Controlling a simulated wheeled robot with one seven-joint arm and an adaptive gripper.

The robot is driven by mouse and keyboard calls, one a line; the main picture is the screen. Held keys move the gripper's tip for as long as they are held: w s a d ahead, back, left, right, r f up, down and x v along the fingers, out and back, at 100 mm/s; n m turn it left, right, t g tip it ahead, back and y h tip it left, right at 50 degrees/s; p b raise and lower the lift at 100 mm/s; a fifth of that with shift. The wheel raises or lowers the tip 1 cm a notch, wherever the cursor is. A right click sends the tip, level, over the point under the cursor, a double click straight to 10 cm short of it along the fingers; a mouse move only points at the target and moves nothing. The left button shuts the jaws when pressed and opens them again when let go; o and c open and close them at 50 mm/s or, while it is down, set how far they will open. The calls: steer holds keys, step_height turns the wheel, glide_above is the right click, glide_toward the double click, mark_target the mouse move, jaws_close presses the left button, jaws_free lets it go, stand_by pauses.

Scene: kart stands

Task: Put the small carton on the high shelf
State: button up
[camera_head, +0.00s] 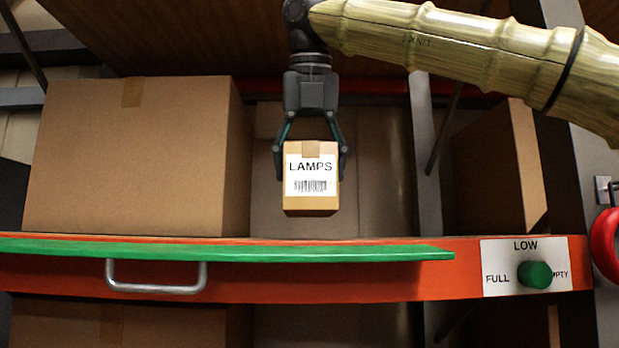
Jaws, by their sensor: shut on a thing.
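The small carton (312,200) is tan, with tape on top and a white label reading LAMPS over a barcode. My gripper (311,160) points down, its two fingers shut on the carton's left and right sides. The carton looks upright and shows in front of the large boxes, above the orange shelf beam (370,283). I cannot tell whether its underside touches anything. The shelf surface behind the beam is mostly hidden.
A large brown box (130,165) stands left and another (385,170) behind the carton. A green strip (380,253), a metal handle (155,288) and a green knob (534,274) are on the front. A grey upright (425,150) stands right of the carton. A red object (606,236) is at far right.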

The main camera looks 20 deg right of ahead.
mark_target(309, 215)
steer(key=shift+s+f+p, duration=0.1)
steer(key=shift+f+p, duration=0.45)
steer(key=shift+f, duration=0.25)
steer(key=shift+f+p, duration=0.3)
steer(key=shift+f, duration=0.6)
steer(key=shift+f, duration=0.15)
steer(key=o, duration=1.4)
steer(key=shift+c, duration=0.2)
steer(key=b+v, duration=0.3)
steer(key=v, duration=0.9)
steer(key=shift+a, duration=0.1)
